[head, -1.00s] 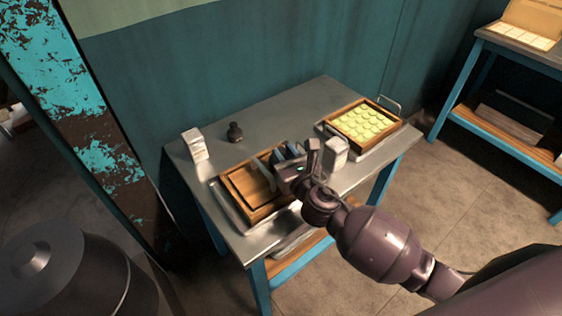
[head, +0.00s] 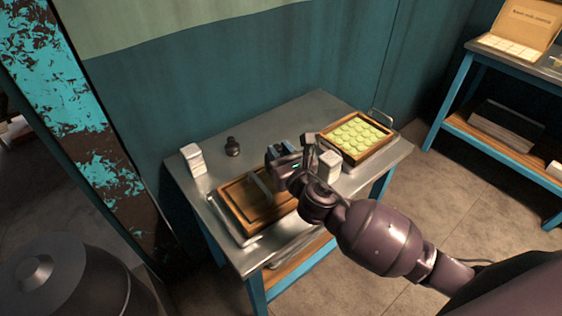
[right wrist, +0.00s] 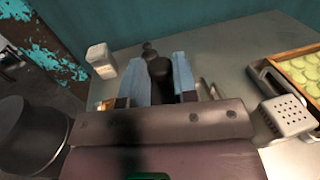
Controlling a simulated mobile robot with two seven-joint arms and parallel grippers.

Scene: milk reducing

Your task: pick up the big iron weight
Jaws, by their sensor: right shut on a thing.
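My right gripper (head: 283,160) is above the table, over the back right end of a wooden tray. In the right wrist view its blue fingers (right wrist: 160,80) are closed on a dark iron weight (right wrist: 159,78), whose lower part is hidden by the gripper. In the head view the held weight cannot be made out behind the fingers. Another dark weight (head: 233,147) with a knob stands upright on the table at the back left, apart from the gripper. It shows just beyond the held one in the right wrist view (right wrist: 148,48). My left gripper is not in view.
On the metal table (head: 310,108) are the wooden tray (head: 232,208), a white carton (head: 193,159), a white shaker-like box (head: 329,165) close to my gripper, and a tray of pale green rounds (head: 358,137). A dark drum (head: 65,285) stands front left. The table's back middle is clear.

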